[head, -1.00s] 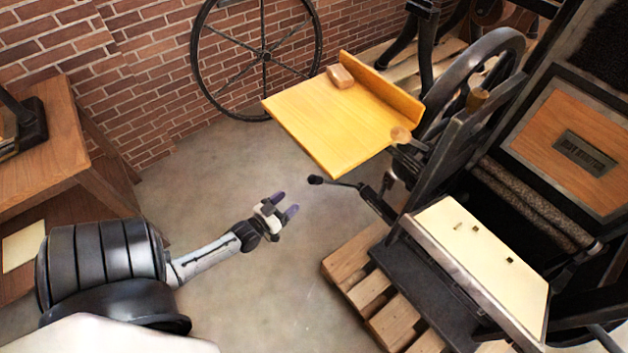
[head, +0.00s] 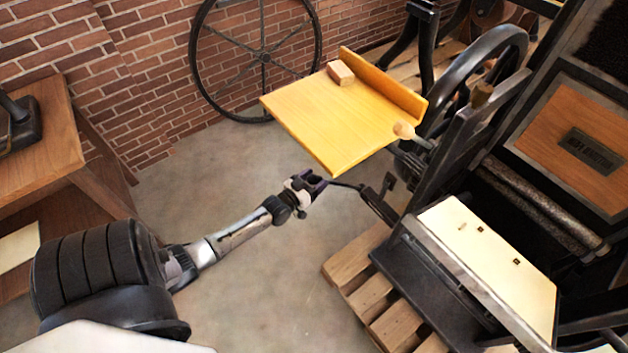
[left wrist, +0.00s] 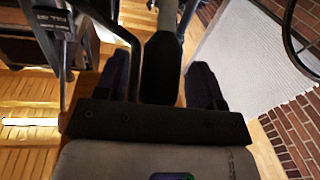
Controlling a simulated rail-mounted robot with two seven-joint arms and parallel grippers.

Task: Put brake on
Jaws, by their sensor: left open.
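The brake lever (head: 347,185) is a thin dark rod that sticks out to the left from the side of the hand press (head: 455,150). My left gripper (head: 316,181) is at the lever's free end, and its fingers hide the black knob in the head view. In the left wrist view the dark end of a lever (left wrist: 160,68) lies between the two fingers of my left gripper (left wrist: 160,84). Gaps show on both sides of it, so the fingers are open around it. I cannot tell if either finger touches it. My right gripper is not in view.
A yellow wooden board (head: 335,115) with a small block (head: 340,72) juts out just above my left gripper. A wooden pallet (head: 365,285) lies under the press. A wooden table (head: 50,140) stands at the left. The floor between is clear.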

